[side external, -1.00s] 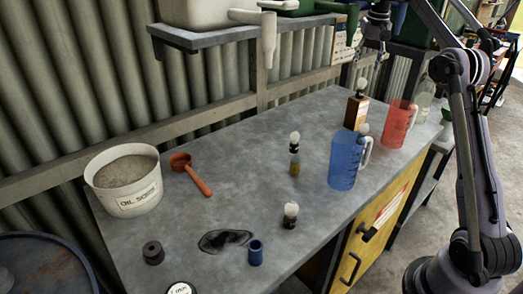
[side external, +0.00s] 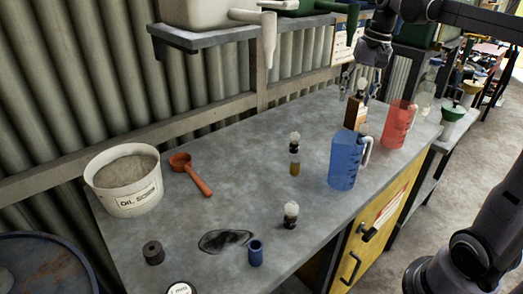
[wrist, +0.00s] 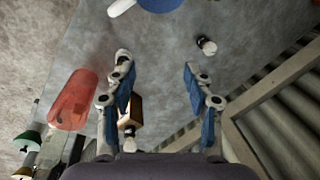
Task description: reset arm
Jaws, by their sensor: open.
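My gripper (side external: 360,82) hangs over the far end of the workbench (side external: 250,160), above and close to the brown bottle (side external: 355,112). In the wrist view its two blue-padded fingers (wrist: 158,75) are spread apart with nothing held between them. The brown bottle (wrist: 137,108) shows beside the left finger and is partly hidden by it; I cannot tell whether they touch. My forearm reaches in from the right in the side view.
A blue jug (side external: 343,160) and a red jug (side external: 397,125) stand near the gripper. A shelf (side external: 225,40) juts from the wall.

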